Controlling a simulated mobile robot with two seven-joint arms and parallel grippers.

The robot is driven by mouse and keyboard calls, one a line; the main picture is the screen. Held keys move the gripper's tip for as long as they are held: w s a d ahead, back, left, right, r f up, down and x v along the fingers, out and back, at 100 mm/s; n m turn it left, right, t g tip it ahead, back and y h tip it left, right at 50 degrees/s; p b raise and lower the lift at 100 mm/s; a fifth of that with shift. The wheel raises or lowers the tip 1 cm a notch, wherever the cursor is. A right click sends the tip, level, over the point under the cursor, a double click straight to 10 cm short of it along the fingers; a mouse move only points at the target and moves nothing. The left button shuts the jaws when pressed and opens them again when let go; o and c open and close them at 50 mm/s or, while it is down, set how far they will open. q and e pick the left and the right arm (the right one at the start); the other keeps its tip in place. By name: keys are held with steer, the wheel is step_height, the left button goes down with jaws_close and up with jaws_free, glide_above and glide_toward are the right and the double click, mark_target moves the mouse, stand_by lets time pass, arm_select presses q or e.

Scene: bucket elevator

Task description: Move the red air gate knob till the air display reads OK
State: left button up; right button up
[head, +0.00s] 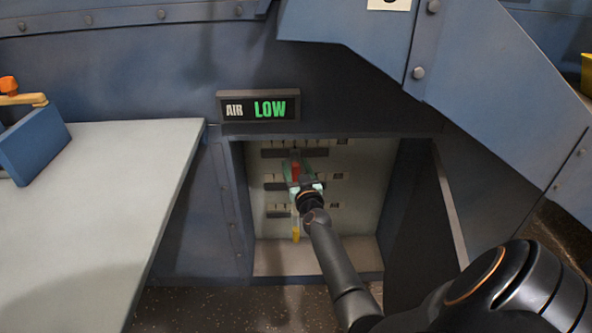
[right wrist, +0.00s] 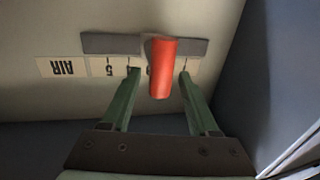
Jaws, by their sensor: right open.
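The air display (head: 258,107) above the recess reads LOW in green letters. The red air gate knob (head: 295,170) is on the pale panel inside the recess, partly hidden by my gripper. In the right wrist view the red knob (right wrist: 162,68) sticks out from a grey slot, over a scale strip marked AIR, upside down, and a 5. My right gripper (right wrist: 158,74) is open, with one green finger on each side of the knob and a visible gap to each. It also shows in the head view (head: 302,175). My left gripper is out of view.
The pale panel (head: 345,190) has several rows of slots and labels, and a yellow knob (head: 296,235) sits low on it. Recess walls stand close on both sides. A grey table (head: 90,220) with a blue box (head: 35,143) is at left.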

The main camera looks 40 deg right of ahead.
jaws_close()
stand_by(0.5)
stand_by(0.9)
